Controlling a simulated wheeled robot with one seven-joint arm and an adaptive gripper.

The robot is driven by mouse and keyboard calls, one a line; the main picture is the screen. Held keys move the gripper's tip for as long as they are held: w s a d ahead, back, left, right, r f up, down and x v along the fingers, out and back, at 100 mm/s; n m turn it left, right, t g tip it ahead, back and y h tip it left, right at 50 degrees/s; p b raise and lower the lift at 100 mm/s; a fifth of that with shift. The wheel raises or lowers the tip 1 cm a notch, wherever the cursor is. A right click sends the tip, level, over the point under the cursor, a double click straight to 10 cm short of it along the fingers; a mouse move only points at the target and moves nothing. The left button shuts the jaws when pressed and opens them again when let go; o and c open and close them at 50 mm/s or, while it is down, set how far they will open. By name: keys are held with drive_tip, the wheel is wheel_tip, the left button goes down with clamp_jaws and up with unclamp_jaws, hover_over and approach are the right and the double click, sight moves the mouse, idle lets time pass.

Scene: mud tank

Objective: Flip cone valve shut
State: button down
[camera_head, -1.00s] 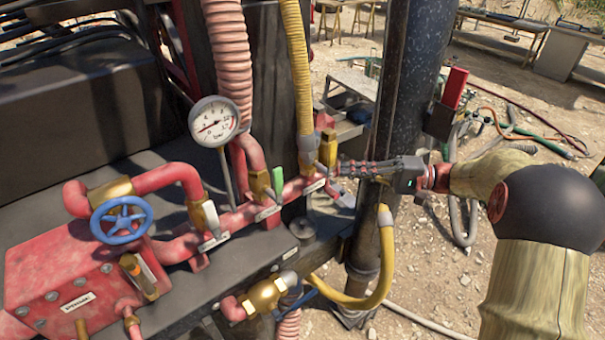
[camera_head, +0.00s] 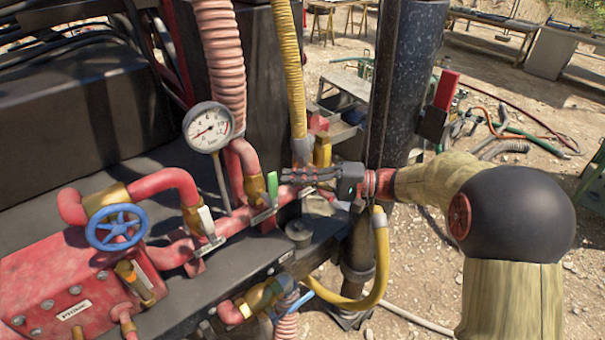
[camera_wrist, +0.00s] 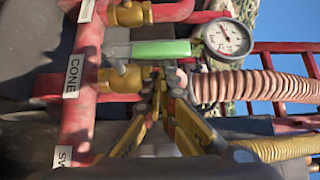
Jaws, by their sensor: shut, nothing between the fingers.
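The cone valve has a brass body and a green lever (camera_head: 272,186) and sits on the red pipe manifold, with the lever standing upright in the head view. In the wrist view the green lever (camera_wrist: 165,48) lies across the picture, beside a label reading "CONE" (camera_wrist: 73,75). My gripper (camera_head: 286,177) is shut and empty, just right of the lever in the head view. In the wrist view my gripper (camera_wrist: 164,82) has its fingertips together right beside the lever and brass body. I cannot tell whether they touch the lever.
A white-levered valve (camera_head: 206,222) and a blue handwheel (camera_head: 116,228) stand left along the manifold. A pressure gauge (camera_head: 209,127) rises behind. A yellow hose (camera_head: 290,60) and a dark column (camera_head: 412,70) stand close to my arm.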

drive_tip(key=shift+s+a+r+n+h+b, duration=0.3)
drive_tip(key=shift+a+n+h+b, duration=0.2)
drive_tip(key=shift+b, duration=0.3)
idle(0.4)
drive_tip(key=s+a+f+n+t+h+b, duration=0.2)
drive_tip(key=s+a+n+h+b, duration=0.4)
drive_tip(key=a+h+b, duration=0.3)
drive_tip(key=shift+f+n+t+h+b, duration=0.4)
drive_tip(key=shift+n+t+h+b, duration=0.1)
drive_tip(key=shift+b, duration=1.6)
drive_tip(key=shift+s+a, duration=0.15)
